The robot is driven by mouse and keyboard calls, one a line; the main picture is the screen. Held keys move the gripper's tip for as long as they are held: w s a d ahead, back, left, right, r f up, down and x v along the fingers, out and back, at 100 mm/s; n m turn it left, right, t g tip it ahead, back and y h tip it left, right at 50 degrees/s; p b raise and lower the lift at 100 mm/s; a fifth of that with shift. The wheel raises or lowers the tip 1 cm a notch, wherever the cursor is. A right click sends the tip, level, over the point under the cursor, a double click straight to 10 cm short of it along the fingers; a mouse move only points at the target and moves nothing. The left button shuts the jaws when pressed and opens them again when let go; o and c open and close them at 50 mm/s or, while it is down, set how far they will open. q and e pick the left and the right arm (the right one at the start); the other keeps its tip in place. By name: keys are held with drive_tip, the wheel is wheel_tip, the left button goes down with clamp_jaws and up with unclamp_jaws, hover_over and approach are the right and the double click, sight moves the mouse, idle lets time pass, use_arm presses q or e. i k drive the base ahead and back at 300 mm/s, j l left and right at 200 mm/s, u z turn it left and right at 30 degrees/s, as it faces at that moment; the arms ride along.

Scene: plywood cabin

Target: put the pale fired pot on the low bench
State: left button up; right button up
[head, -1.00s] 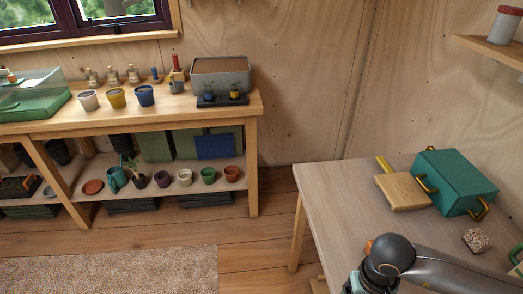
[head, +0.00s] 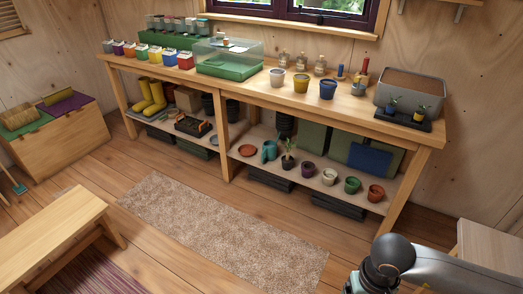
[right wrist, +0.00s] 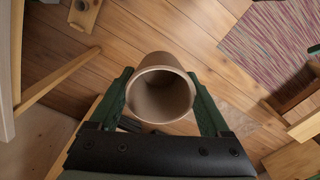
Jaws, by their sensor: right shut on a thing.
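A pale tan pot (right wrist: 162,92) with a round open mouth is between the green fingers of my right gripper (right wrist: 160,84) in the right wrist view. The gripper is shut on it, the mouth faces the camera, and the pot is held above the plank floor. The low bench (head: 52,232) is plain wood and stands at the lower left in the head view, its top bare where visible. My right arm shows at the bottom right there, well away from the bench; its gripper is out of that view. My left gripper is in neither current view.
A long potting table (head: 345,112) carries pots, jars and a planter, with more pots on its lower shelf. A beige rug (head: 215,230) and clear floor lie in front. A storage chest (head: 62,135) stands at the left, a pale table (head: 485,250) at the right.

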sight(62, 217)
drive_tip(key=i+j+u, duration=0.1)
drive_tip(key=u, duration=0.25)
drive_tip(key=i+j+u, duration=0.1)
drive_tip(key=j+u, duration=0.25)
drive_tip(key=i+u, duration=0.1)
drive_tip(key=u, duration=0.2)
drive_tip(key=i+j+u, duration=0.25)
drive_tip(key=i+u, duration=0.2)
drive_tip(key=i+j+u, duration=0.1)
drive_tip(key=i+u, duration=0.5)
drive_tip(key=i, duration=0.65)
drive_tip(key=i+l+u, duration=0.15)
drive_tip(key=i, duration=0.65)
